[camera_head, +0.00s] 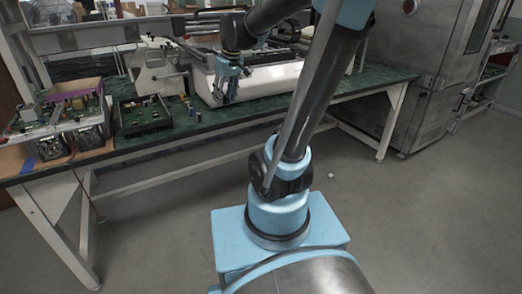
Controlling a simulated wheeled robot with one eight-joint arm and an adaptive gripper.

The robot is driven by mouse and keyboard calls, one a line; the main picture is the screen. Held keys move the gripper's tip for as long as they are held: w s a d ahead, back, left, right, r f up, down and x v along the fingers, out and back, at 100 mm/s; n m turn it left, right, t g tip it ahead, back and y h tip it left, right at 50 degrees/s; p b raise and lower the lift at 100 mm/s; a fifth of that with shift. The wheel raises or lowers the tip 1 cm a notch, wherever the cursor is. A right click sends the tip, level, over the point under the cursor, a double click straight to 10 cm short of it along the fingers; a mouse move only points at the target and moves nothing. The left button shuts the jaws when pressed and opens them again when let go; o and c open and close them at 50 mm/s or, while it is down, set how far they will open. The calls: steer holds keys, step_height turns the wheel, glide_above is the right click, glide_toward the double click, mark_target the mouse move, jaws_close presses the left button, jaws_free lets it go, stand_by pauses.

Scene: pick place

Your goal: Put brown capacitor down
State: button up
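My gripper (224,96) points down over the green worktable (245,113), in front of the white machine. Its blue fingers are small in this view, and I cannot tell whether they are apart or closed, or whether anything is between them. I cannot make out a brown capacitor for certain. Several small parts (193,112) stand on the table just left of my gripper, too small to identify.
A dark open tray (143,116) with circuit parts lies left of the gripper. Fan units and boards (68,140) crowd the table's left end. A white machine (268,78) stands behind the gripper. A strip along the table's front edge is clear. A small pale ball (331,175) lies on the floor.

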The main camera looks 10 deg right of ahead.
steer(key=s+d+f+m, duration=0.1)
steer(key=s+d+f, duration=0.2)
steer(key=s, duration=0.4)
steer(key=s+d+f+m+h, duration=0.1)
steer(key=s+d+f+m, duration=0.1)
steer(key=s+f, duration=0.3)
steer(key=s+d+f+m, duration=0.2)
steer(key=s+d+f, duration=0.2)
steer(key=s, duration=0.4)
steer(key=shift+s+f+g+h, duration=0.3)
steer(key=shift+s+f+h, duration=0.1)
steer(key=shift+f, duration=0.2)
steer(key=shift+w+d, duration=0.1)
steer(key=shift+w+f, duration=0.2)
steer(key=shift+w, duration=0.2)
